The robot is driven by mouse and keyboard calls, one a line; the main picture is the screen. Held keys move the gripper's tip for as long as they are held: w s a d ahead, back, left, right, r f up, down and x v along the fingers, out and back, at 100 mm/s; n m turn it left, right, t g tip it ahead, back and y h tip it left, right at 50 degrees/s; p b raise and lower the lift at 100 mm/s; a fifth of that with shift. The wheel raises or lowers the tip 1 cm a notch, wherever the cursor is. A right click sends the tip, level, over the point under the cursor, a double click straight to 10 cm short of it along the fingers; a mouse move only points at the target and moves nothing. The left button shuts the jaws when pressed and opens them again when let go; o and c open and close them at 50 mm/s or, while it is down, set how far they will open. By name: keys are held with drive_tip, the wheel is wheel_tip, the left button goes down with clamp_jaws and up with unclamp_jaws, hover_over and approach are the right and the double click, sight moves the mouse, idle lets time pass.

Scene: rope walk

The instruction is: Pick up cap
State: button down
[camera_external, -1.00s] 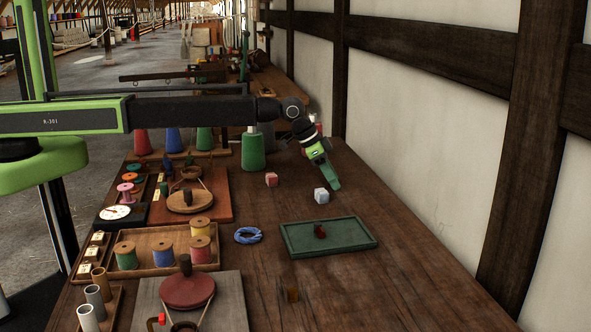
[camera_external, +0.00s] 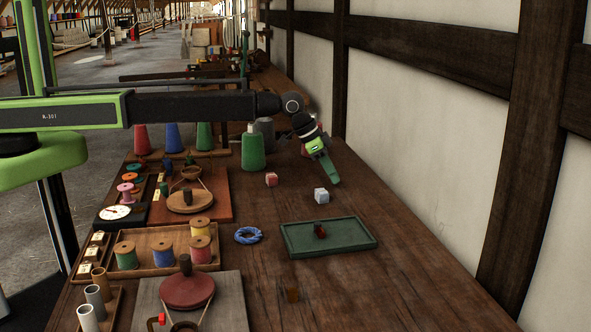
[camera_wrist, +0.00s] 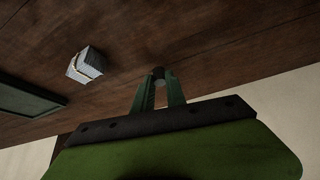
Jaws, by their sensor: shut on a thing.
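My gripper (camera_external: 334,180) is over the right side of the wooden bench, pointing down and slightly right. In the wrist view its two green fingers (camera_wrist: 160,92) are shut on a small dark round thing, the cap (camera_wrist: 158,74), at their tips. The cap's end looks grey, and its lower part is hidden between the fingers. The cap cannot be made out in the external view. The fingertips appear a little above the bench top, but the exact gap is hard to tell.
A pale banded cube (camera_external: 321,196) sits near my gripper, also in the wrist view (camera_wrist: 86,65). A small red block (camera_external: 271,179) lies left of it. A green tray (camera_external: 296,250) holds a dark red piece. The wall (camera_external: 415,150) borders the right.

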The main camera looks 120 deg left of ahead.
wheel_tip(320, 180, up, 4)
drive_tip(key=p, duration=0.3)
drive_tip(key=shift+r, duration=0.1)
drive_tip(key=d+r+p, duration=0.5)
drive_tip(key=d, duration=0.6)
drive_tip(key=shift+w+d+r+p, duration=0.3)
drive_tip(key=shift+w+d+p, duration=0.05)
drive_tip(key=shift+w, duration=0.05)
